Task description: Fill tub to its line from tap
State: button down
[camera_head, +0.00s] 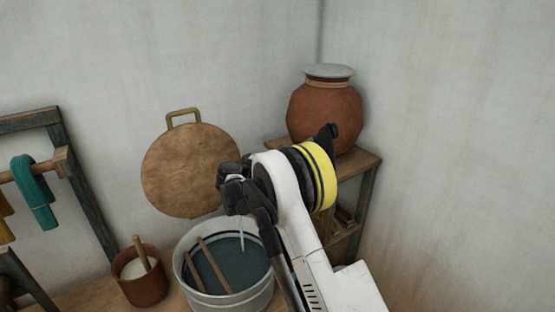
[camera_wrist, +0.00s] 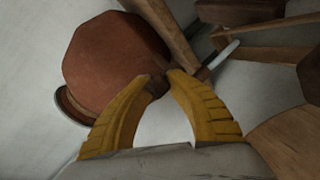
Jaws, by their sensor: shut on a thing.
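The grey metal tub (camera_head: 188,291) stands low in the head view, with dark teal water (camera_head: 232,262) in it. A dark band runs around its inner wall above the water. A thin pale stream (camera_head: 242,236) falls into the tub from below my gripper (camera_head: 232,190). In the wrist view the yellow fingers of my gripper (camera_wrist: 160,80) are shut on a small dark thing, probably the tap handle (camera_wrist: 157,86), beside the clay pot (camera_wrist: 112,52). The tap is mostly hidden behind my gripper in the head view.
Two wooden sticks (camera_head: 213,265) lean in the tub. The lidded clay pot (camera_head: 322,112) stands on a wooden stand (camera_head: 362,165) in the corner. A round wooden board (camera_head: 188,170) leans on the wall. A brown pot (camera_head: 145,289) stands left of the tub, near a frame with teal yarn (camera_head: 36,194).

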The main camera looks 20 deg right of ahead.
dwell(0.3)
jog(key=c, duration=1.2)
grip_release()
jog(key=shift+d, duration=0.1)
jog(key=shift+c, duration=0.2)
jog(key=v, duration=1.2)
